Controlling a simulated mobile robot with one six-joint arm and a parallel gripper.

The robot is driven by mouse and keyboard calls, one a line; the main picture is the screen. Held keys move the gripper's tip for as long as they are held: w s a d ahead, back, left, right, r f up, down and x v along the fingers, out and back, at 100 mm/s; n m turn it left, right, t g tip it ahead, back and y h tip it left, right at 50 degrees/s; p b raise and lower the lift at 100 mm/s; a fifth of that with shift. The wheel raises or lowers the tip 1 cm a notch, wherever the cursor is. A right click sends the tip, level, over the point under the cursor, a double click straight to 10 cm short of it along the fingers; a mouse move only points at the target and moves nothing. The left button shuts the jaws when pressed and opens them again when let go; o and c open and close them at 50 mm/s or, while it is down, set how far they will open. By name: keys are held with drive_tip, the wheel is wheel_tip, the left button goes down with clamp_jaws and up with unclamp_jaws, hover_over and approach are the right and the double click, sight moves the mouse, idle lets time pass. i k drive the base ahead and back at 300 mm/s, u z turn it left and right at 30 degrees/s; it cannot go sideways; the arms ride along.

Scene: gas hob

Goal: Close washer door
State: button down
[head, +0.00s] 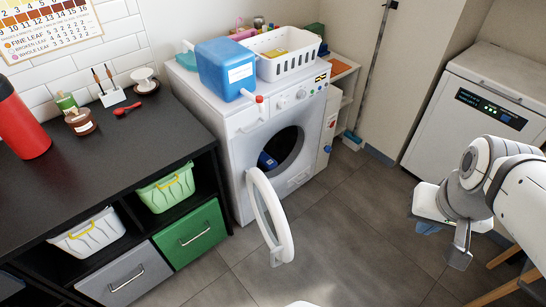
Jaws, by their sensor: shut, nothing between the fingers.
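The white washer (229,147) stands in the middle of the head view, past the end of the black counter. Its round door (284,222) is open, swung out toward the front, with its ring seen at a steep angle. The hinge side looks to be at the left of the dark drum opening (284,146). A blue thing (267,160) shows inside the opening. My gripper (455,253) is at the right of the view, in the air well to the right of the door and apart from it. It is shut and empty.
A blue canister (225,66) and a white basket (288,66) stand on the washer. The black counter (150,125), with bins and drawers below, is at the left. A white appliance (490,105) stands at the back right. Grey floor (350,240) is clear between door and gripper.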

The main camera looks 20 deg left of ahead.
sight(283, 251)
drive_tip(key=z, duration=0.05)
drive_tip(key=k, duration=0.65)
drive_tip(key=u, duration=1)
drive_tip(key=i, duration=1)
drive_tip(key=u, duration=0.55)
drive_tip(key=k, duration=0.95)
drive_tip(key=z, duration=0.55)
drive_tip(key=i, duration=0.5)
